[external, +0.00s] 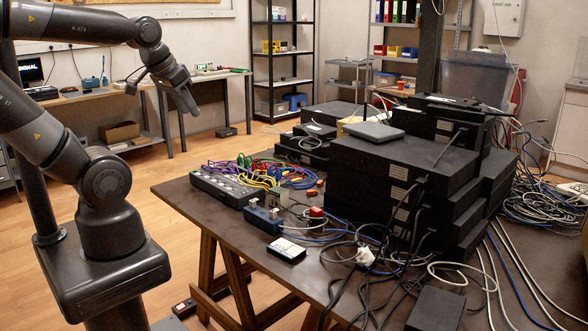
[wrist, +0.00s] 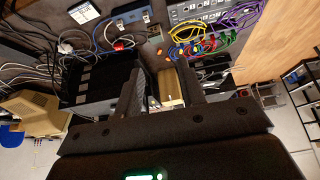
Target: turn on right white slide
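A small blue box (external: 262,218) with small pale parts on top stands near the front left edge of the dark table; it also shows at the top of the wrist view (wrist: 130,18). A long grey panel (external: 222,187) with a row of small pale fittings lies left of it, and shows at upper right in the wrist view (wrist: 195,9). I cannot tell for certain which part is the right white slide. My gripper (external: 163,98) is raised left of the table, well apart from both boxes. Its fingers (wrist: 161,82) are spread, with nothing between them.
Yellow, purple, green and red cables (external: 268,174) crowd behind the grey panel. A red-topped button (external: 317,212) and a white-labelled dark box (external: 286,250) are near the blue box. Stacked black units (external: 400,170) fill the middle. Loose cables cover the right side.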

